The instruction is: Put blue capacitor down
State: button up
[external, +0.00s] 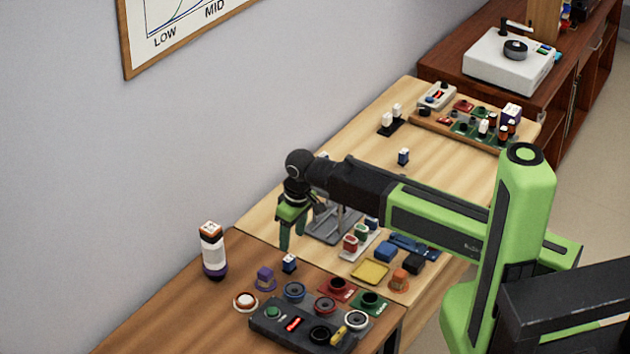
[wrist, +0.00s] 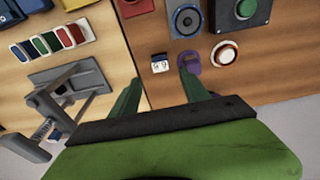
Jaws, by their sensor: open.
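A small blue-and-white block, apparently the blue capacitor (external: 289,263), stands on the darker brown table, near the seam with the paler table. In the wrist view the capacitor (wrist: 159,63) shows its white top beyond and between my fingers. My gripper (external: 291,241) is open and empty, pointing down above the capacitor. In the wrist view my gripper (wrist: 160,83) has its two green fingers spread apart, with clear space between the capacitor and each finger. Similar small blue-and-white blocks stand farther back, one in the open (external: 403,156) and one partly hidden behind my arm (external: 322,157).
A purple part (external: 265,279) stands close beside the capacitor, near my right finger in the wrist view. A blue speaker (external: 294,292), a red-and-white button (external: 245,301) and a dark control box (external: 272,328) are nearby. A tall bottle (external: 212,250) and a grey clamp fixture (wrist: 72,85) flank this area.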

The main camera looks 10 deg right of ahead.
jog(key=shift+s+d+r, duration=0.1)
jog(key=shift+r, duration=0.7)
jog(key=w+d+m, duration=0.2)
jog(key=w+d, duration=0.2)
jog(key=d, duration=0.7)
jog(key=w+d+m, duration=0.2)
jog(key=w+d, duration=0.2)
jog(key=d, duration=0.7)
jog(key=s+d+m+g+h, duration=0.1)
jog(key=d+m, duration=0.4)
jog(key=d, duration=2)
jog(key=shift+s+d, duration=0.35)
jog(key=shift+s, duration=0.1)
jog(key=shift+f, duration=0.1)
